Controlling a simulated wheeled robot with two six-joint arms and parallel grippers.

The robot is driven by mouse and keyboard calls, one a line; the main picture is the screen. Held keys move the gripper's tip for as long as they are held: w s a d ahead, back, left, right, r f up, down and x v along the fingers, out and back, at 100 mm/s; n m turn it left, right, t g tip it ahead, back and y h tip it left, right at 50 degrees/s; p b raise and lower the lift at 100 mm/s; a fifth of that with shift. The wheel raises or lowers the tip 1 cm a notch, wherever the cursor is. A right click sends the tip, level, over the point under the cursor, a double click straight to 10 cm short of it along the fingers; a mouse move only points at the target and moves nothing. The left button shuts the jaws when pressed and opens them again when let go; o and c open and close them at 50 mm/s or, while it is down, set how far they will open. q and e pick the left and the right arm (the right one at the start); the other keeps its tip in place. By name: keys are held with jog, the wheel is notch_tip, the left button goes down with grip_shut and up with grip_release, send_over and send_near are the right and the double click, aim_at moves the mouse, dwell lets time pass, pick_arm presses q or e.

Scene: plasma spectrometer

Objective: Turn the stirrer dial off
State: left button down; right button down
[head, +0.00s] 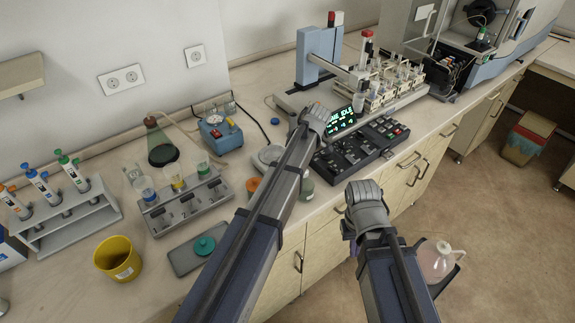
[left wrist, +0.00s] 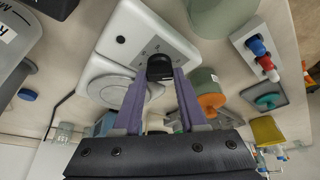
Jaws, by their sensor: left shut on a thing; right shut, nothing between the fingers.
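The stirrer (left wrist: 150,45) is a white device with a pale round plate and a black dial (left wrist: 160,67) on its front panel. In the left wrist view my left gripper (left wrist: 160,76) has its two purple fingers closed on the dial, one on each side. In the head view the stirrer (head: 268,156) is partly hidden behind my left arm, and the dial and left fingertips cannot be seen. My right gripper (head: 349,232) is shut and empty, low in front of the bench's cabinets, mostly hidden by its own wrist.
A black control panel with a lit green display (head: 341,120) stands right of the stirrer. An orange-lidded jar (head: 254,185) is close on its left. A tube rack (head: 190,205), yellow cup (head: 118,258) and pipette stand (head: 65,215) fill the left. A flask (head: 437,260) stands low at right.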

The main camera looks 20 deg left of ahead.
dwell(0.4)
pick_arm(q)
jog(key=shift+c, duration=2.3)
grip_release()
jog(key=shift+r, duration=0.1)
jog(key=p+v, duration=0.7)
jog(key=shift+r, duration=0.3)
jog(key=shift+d, duration=0.15)
